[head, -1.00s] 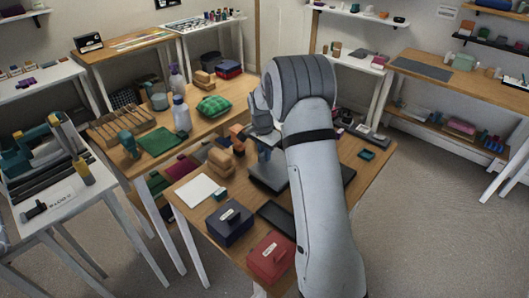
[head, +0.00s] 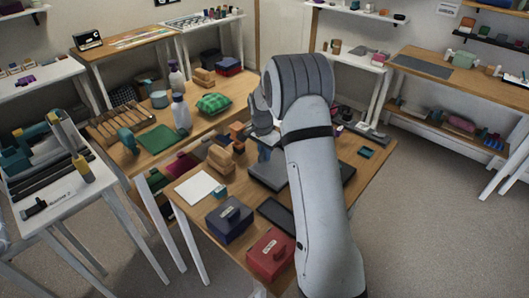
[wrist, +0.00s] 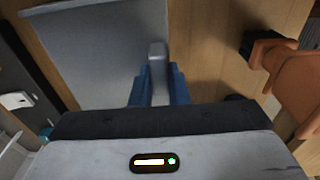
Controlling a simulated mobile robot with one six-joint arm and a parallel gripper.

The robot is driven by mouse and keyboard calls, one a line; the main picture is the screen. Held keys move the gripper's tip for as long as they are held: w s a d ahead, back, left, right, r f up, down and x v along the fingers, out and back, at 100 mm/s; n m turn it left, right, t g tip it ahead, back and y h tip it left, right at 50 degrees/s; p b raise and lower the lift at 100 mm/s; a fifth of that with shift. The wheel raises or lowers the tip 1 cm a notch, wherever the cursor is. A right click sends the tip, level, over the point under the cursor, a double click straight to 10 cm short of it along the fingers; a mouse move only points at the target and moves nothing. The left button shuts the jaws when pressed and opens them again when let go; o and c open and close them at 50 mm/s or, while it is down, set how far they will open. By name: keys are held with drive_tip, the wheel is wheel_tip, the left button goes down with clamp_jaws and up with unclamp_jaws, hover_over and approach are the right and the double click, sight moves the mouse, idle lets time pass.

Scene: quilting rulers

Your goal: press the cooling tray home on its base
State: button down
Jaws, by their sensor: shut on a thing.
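The cooling tray appears to be the flat grey slab (head: 266,174) left of my arm in the head view. In the wrist view it is a broad grey plate (wrist: 95,60) with a small upright grey tab at its right edge. My gripper (wrist: 157,88) has its blue fingers shut around that tab. In the head view my gripper (head: 264,155) points down at the slab's back-left edge. The base is hidden or cannot be told apart from the tray, so I cannot see whether they are flush.
A navy box (head: 229,222), a red box (head: 270,254), a white sheet (head: 201,187) and wooden blocks (head: 220,160) share the table.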

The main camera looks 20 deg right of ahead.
drive_tip(key=c, duration=1.3)
unclamp_jaws()
drive_tip(key=shift+f, duration=0.1)
drive_tip(key=r, duration=0.7)
drive_tip(key=shift+s+a+r+b, duration=0.15)
drive_tip(key=shift+a+b, duration=0.1)
drive_tip(key=shift+b, duration=0.05)
drive_tip(key=shift+r, duration=0.2)
